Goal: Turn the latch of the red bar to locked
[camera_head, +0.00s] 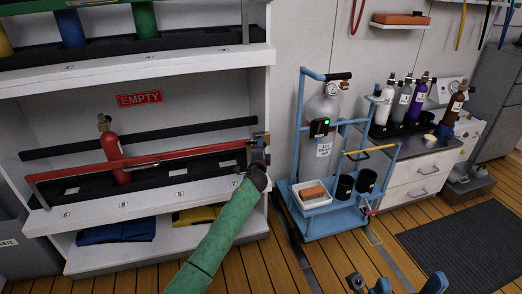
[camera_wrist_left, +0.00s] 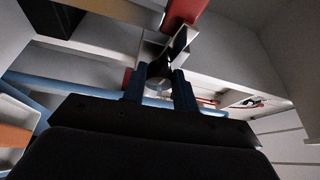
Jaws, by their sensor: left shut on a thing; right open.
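The red bar (camera_head: 150,158) spans the front of the middle shelf, in front of a red cylinder (camera_head: 111,150). Its latch (camera_head: 262,138) is at the bar's right end, by the shelf's right post. My left gripper (camera_head: 258,154) is at that end, its green-sleeved arm reaching up from below. In the left wrist view its blue fingers (camera_wrist_left: 159,88) are shut on a dark latch part (camera_wrist_left: 160,70), with red pieces close above. The fingers partly hide the latch, so I cannot tell its exact angle. My right gripper (camera_head: 398,286) is open and empty at the bottom edge.
A blue trolley (camera_head: 335,222) with a grey cylinder stands right of the shelf. A counter (camera_head: 425,150) with several bottles is behind it. A dark mat (camera_head: 465,245) lies on the wooden floor. A red EMPTY sign (camera_head: 139,98) hangs behind the bar.

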